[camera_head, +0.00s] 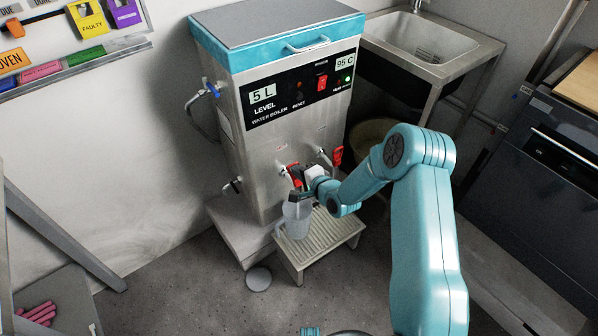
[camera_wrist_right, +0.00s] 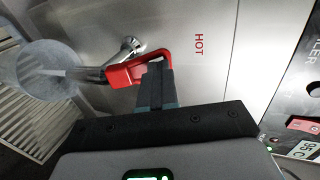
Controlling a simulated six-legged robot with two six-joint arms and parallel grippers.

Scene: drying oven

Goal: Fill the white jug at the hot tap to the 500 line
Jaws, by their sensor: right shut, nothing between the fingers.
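The white, translucent jug (camera_head: 297,224) stands upright on the ribbed drip stand under the left tap of the water boiler. In the right wrist view the jug (camera_wrist_right: 47,72) shows its open mouth under the spout, and a pale streak like running water lies inside it. I cannot read its lines or level. The hot tap's red lever (camera_wrist_right: 125,73) is beside the printed word HOT. My right gripper (camera_wrist_right: 155,72) is shut and empty, its fingertips against or very close to the red lever. In the head view this gripper (camera_head: 300,196) partly hides the tap. My left gripper is not in view.
The steel water boiler (camera_head: 265,160) shows 5 L and 95 C. A second red-handled tap (camera_head: 338,156) is to the right. The ribbed drip stand (camera_head: 345,232) has bare room right of the jug. A sink (camera_head: 425,45) is behind, and a round disc (camera_head: 258,279) lies on the floor.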

